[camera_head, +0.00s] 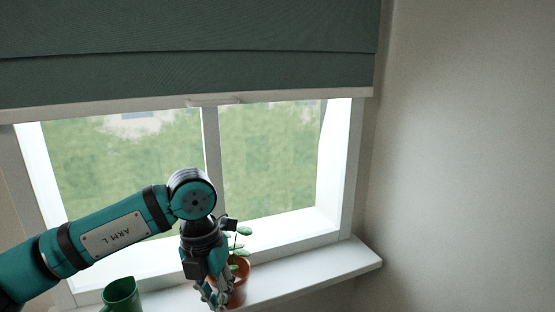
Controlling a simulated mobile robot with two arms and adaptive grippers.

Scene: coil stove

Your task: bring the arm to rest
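My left arm (110,240) comes in from the left and bends down at its wrist. My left gripper (216,298) points down in front of the windowsill, partly covering a potted plant. I cannot tell whether its fingers are open or shut, or whether they touch the pot. My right gripper is not in view.
The plant, with green leaves in a terracotta pot (241,283), stands on the white windowsill (325,267). A green vessel (122,294) is left of it, cut off below. A dark green blind (190,60) hangs above. The sill's right end is clear.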

